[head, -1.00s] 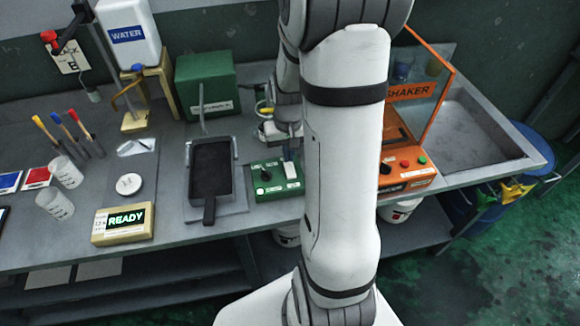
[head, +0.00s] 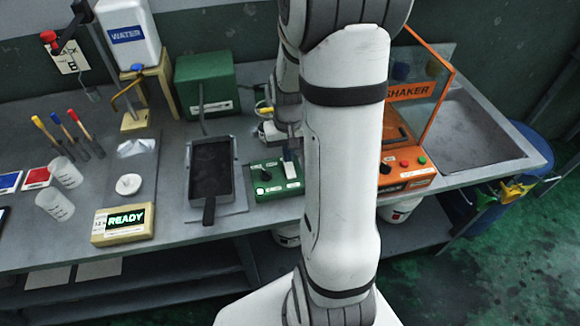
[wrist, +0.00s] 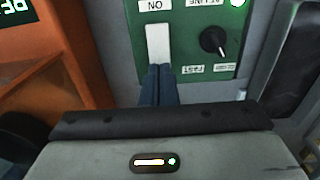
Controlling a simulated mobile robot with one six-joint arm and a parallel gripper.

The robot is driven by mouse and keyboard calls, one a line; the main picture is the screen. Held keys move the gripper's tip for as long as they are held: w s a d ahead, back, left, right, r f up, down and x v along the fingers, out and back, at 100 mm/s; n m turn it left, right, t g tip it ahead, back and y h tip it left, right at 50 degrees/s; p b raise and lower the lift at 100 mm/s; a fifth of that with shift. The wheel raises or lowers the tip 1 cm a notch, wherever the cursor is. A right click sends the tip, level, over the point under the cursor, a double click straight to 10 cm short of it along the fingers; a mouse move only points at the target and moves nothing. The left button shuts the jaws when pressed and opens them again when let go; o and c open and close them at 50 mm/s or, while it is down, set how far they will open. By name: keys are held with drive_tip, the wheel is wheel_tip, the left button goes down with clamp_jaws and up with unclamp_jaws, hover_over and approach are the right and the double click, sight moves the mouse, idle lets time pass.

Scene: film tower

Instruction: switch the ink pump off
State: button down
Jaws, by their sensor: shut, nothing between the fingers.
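The pump's control box (wrist: 190,50) is green, with a white rocker switch (wrist: 158,44) beside a black knob (wrist: 213,40). In the wrist view, upside-down lettering reading ON is at the switch's top edge, and a green lamp (wrist: 238,3) glows at the upper right. My gripper (wrist: 156,70) is shut and empty. Its dark blue fingertips are at the lower end of the switch; I cannot tell whether they touch it. In the head view the green control box (head: 264,188) sits on the bench, with my arm partly in front.
A black tray (head: 210,170) stands left of the control box. The orange shaker (head: 409,173) is close on the right. A green case (head: 204,82) is behind, and a READY display (head: 123,222) sits at the front left. My forearm hides part of the bench.

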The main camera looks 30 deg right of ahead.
sight(287, 165)
drive_tip(key=shift+f+b, duration=0.8)
drive_tip(key=shift+f, duration=0.2)
idle(0.3)
drive_tip(key=shift+r, duration=0.1)
drive_tip(key=shift+r+p, duration=2.6)
drive_tip(key=shift+r, duration=0.9)
drive_tip(key=s+a+r+n+t, duration=0.3)
drive_tip(key=s+a+r, duration=0.9)
drive_tip(key=r, duration=0.3)
drive_tip(key=shift+s, duration=0.35)
